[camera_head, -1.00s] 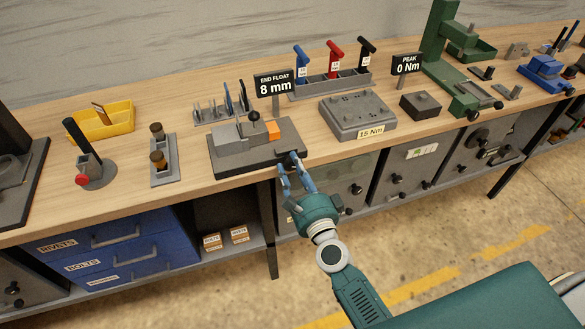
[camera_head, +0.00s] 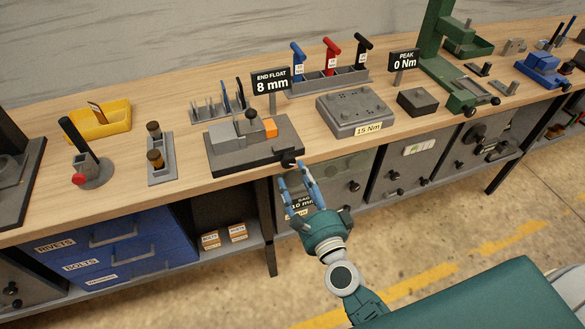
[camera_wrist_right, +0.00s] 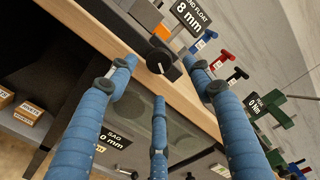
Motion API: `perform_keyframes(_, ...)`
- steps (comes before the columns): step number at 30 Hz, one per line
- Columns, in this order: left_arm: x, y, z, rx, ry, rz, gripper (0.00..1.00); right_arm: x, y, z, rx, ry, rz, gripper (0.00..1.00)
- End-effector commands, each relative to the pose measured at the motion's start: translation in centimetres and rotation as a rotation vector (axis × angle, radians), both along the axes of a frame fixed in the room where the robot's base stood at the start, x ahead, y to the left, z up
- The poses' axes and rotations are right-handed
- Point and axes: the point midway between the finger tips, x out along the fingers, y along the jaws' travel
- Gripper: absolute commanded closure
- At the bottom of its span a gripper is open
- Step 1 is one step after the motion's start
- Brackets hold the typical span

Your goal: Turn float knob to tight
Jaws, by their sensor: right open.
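The float knob (camera_head: 288,160) is a small black knob on the front right of the grey end-float fixture (camera_head: 225,167), at the table's front edge. The black sign (camera_head: 271,80) above the fixture reads "END FLOAT 8 mm". My right gripper (camera_head: 292,178) is open and empty, just in front of and below the knob. In the right wrist view the knob (camera_wrist_right: 159,60) shows beyond and between the spread blue fingers (camera_wrist_right: 160,78), with a light pointer mark on it. The fingers look apart from the knob. My left gripper is not in view.
A grey "15 Nm" block (camera_head: 357,128) and a dark box (camera_head: 417,101) stand right of the fixture. A stand with brown-topped pegs (camera_head: 160,175) is left of it. Below the tabletop is a panel with a "SAG 10 mm" sign (camera_wrist_right: 114,140), partly behind the gripper.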

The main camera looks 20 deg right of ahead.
Motion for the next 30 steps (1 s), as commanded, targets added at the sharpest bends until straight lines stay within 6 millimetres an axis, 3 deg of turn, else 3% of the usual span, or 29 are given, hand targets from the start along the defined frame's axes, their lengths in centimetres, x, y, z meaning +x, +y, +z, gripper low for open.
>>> perform_keyframes(3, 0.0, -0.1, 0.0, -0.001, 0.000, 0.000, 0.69, -2.7, -0.1, -0.1, -0.004, 0.002, 0.003, 0.49)
perform_keyframes(10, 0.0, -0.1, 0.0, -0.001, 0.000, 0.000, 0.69, -5.9, -0.2, 0.0, -0.001, 0.000, 0.001, 0.49)
perform_keyframes(30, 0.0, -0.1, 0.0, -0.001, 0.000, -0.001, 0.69, -6.5, -0.2, -0.1, -0.005, 0.002, 0.001, 0.49)
